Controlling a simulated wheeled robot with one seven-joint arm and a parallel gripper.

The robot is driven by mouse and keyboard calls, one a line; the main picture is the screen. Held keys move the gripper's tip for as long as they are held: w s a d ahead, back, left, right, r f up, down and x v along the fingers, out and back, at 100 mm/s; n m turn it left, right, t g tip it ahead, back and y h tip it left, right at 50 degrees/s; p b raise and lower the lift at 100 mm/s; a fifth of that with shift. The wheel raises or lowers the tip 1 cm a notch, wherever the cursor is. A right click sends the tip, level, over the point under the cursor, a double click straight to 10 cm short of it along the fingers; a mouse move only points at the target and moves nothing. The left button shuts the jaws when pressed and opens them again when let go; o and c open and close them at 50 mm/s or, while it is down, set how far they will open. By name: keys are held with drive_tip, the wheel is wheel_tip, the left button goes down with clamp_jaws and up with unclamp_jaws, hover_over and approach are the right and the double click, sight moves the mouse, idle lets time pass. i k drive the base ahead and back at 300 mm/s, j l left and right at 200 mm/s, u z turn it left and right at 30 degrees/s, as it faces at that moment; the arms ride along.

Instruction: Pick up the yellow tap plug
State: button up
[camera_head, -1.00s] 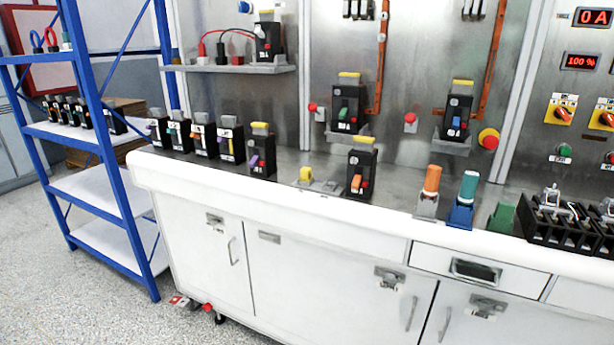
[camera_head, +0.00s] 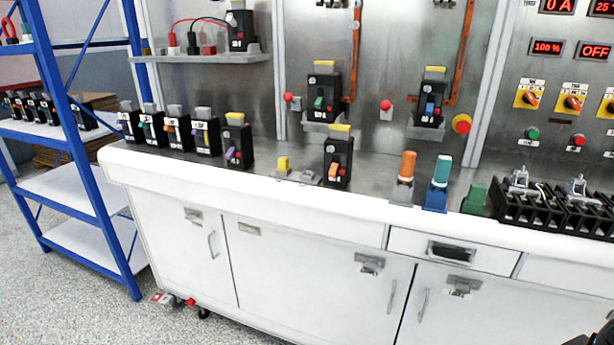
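A small yellow plug (camera_head: 283,165) stands on a low grey base on the bench top, left of the black breaker with the orange lever (camera_head: 337,160). It looks like the yellow tap plug, though it is small in the picture. Further right, an orange plug (camera_head: 408,165) stands in a grey holder and a teal plug (camera_head: 442,169) in a blue holder. My gripper is not in view. A dark shape at the bottom right corner may be part of my arm.
The white bench (camera_head: 310,215) has its front edge towards me. Several black breakers stand on its left part. Black terminal blocks (camera_head: 540,208) sit at the right. A blue shelf rack (camera_head: 75,150) stands at the left. The bench strip between yellow and orange plugs is partly taken by a breaker.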

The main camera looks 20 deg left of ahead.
sight(283, 162)
drive_tip(key=i+j+u, duration=0.35)
drive_tip(key=i, duration=0.5)
drive_tip(key=i+j+u, duration=0.2)
drive_tip(key=i, duration=0.25)
